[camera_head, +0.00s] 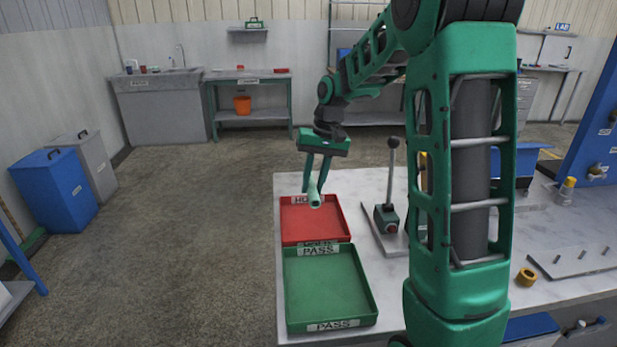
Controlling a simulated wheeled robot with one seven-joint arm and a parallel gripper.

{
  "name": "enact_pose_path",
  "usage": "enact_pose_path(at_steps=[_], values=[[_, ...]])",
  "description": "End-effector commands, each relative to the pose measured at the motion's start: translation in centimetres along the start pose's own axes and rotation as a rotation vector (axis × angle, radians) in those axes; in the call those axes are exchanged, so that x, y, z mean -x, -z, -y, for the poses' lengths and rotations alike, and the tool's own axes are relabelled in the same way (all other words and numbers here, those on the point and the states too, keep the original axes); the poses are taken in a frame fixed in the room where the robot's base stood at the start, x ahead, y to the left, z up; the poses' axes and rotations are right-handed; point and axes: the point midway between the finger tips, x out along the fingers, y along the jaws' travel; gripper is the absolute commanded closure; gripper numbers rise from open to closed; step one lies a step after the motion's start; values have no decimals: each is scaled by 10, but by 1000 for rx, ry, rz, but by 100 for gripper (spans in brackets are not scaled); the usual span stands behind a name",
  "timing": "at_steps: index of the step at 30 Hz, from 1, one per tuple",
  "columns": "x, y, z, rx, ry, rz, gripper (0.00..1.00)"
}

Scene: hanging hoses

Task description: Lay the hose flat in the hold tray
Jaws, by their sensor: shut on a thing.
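My gripper (317,178) is above the red tray, fingers pointing down, shut on a short green hose (314,196). The hose's pale round end faces the camera, and the hose is held apart from the tray floor as far as I can tell. The red hold tray (313,228) lies on the table with a white label at its back edge, partly hidden by the hose. The red tray looks empty. The green tray (327,284), labelled PASS, sits in front of it and is empty.
A lever device (386,212) with an upright handle stands right of the red tray. My arm hides part of the table (540,240). A yellow tape roll (526,277) and a plate with pegs (575,262) lie at the right.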

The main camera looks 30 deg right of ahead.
Motion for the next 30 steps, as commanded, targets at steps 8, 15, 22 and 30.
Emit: enact_pose_path(at_steps=[8,15,22,30], values=[[-7,2,-11,-13,0,-2,100],[-29,2,-19,-18,0,-1,100],[-52,2,-24,-19,-1,-2,100],[-79,2,-30,-18,-1,-2,100]])
